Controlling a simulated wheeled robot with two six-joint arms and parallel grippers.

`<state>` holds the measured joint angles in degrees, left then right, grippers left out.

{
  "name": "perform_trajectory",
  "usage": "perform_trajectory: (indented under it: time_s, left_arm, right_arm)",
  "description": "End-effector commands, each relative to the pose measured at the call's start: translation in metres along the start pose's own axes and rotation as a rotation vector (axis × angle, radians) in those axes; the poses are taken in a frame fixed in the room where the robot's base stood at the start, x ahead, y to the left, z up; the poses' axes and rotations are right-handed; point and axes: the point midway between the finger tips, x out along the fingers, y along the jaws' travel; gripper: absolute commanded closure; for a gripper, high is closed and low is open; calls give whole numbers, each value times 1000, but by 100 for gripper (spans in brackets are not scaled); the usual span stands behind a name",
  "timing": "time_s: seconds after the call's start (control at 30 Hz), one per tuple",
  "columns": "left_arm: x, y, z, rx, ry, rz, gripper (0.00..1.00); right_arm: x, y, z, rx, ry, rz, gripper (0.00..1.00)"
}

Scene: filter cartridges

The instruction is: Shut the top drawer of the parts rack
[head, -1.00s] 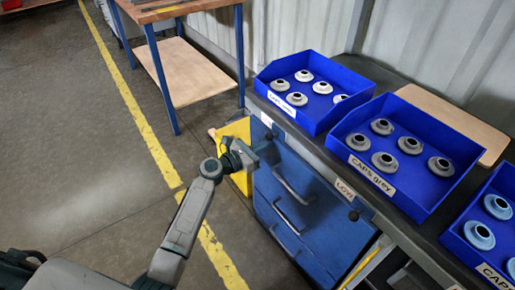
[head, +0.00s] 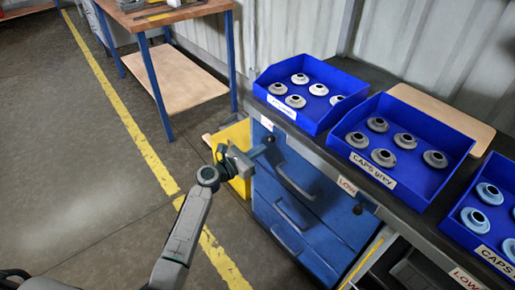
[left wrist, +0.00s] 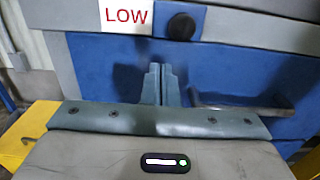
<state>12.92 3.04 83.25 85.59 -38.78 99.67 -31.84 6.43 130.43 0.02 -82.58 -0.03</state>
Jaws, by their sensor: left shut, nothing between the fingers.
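The blue parts rack (head: 318,238) stands under the dark worktop. Its top drawer (head: 312,172) has a bar handle and looks near flush with the rack; I cannot tell whether a small gap is left. My left gripper (head: 262,150) is shut and empty at the upper left of the drawer front. In the left wrist view, the closed fingers (left wrist: 161,86) point at the blue front (left wrist: 105,70), left of the handle (left wrist: 240,108). Contact is not clear. My right gripper is not in view.
Blue bins of caps (head: 335,118) line the worktop above. A yellow bin (head: 240,185) stands just left of the rack, close to my gripper. A wooden-topped bench (head: 165,12) is at the back left. The floor to the left is clear.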

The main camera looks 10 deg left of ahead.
Motion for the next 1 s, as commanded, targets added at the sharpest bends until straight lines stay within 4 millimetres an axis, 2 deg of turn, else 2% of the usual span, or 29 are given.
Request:
perform_trajectory:
  time_s: [0.03,0.5,0.7,0.87,0.97,1.0]
  left_arm:
    - [-10,1,-2,2,3,1,100]
    - [-86,1,-2,4,5,0,100]
    - [-99,1,-1,2,3,0,100]
    - [-101,1,-2,3,5,1,100]
    - [-103,1,-15,48,42,11,100]
    - [-106,1,-27,89,77,18,100]
  right_arm:
    - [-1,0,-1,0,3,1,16]
    - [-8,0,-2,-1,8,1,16]
    - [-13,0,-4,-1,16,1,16]
    - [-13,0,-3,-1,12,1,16]
    - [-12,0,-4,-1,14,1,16]
    - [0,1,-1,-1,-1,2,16]
